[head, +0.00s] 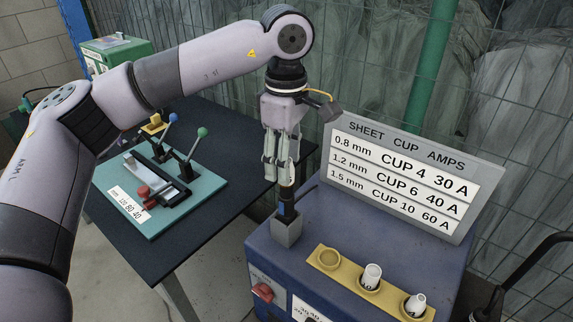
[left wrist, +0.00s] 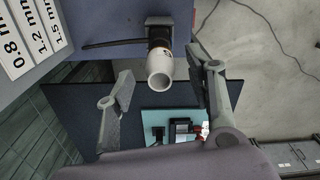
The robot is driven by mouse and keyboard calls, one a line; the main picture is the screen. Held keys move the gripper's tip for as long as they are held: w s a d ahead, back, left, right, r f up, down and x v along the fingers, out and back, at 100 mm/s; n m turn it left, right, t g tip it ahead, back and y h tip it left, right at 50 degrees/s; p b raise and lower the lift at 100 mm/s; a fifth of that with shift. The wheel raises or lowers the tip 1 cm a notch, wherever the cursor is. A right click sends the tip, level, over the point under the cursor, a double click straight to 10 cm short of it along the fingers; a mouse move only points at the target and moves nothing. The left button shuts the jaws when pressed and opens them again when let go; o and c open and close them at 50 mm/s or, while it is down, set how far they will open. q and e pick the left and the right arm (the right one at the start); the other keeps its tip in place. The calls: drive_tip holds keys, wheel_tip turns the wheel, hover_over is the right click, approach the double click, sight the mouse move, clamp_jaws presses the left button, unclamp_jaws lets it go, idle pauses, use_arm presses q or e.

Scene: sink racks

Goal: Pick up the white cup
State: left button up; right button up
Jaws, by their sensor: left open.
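A white cup (left wrist: 160,70) sits on the end of a black torch (left wrist: 158,38), which stands upright in a grey square holder (head: 287,232) on the blue cabinet. My left gripper (head: 282,165) points down over it from above, open. In the left wrist view the cup's open mouth faces the camera, between the two spread fingers and apart from both. In the head view the fingers largely hide this cup. Two more white cups, a middle one (head: 372,275) and a right one (head: 415,304), stand in the yellow rack (head: 346,265). My right gripper is not in view.
The yellow rack's left socket (head: 329,258) holds no white cup. A sheet-cup-amps sign (head: 408,180) stands behind on the cabinet (head: 335,290). A dark table (head: 225,140) at left carries a teal plate (head: 190,203) with a lever fixture. A wire fence closes the back.

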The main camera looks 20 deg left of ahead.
use_arm(q)
drive_tip(key=shift+f, duration=1.05)
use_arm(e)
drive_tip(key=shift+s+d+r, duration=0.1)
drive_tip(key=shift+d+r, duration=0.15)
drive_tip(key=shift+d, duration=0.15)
use_arm(q)
drive_tip(key=c, duration=1)
drive_tip(key=shift+c, duration=0.2)
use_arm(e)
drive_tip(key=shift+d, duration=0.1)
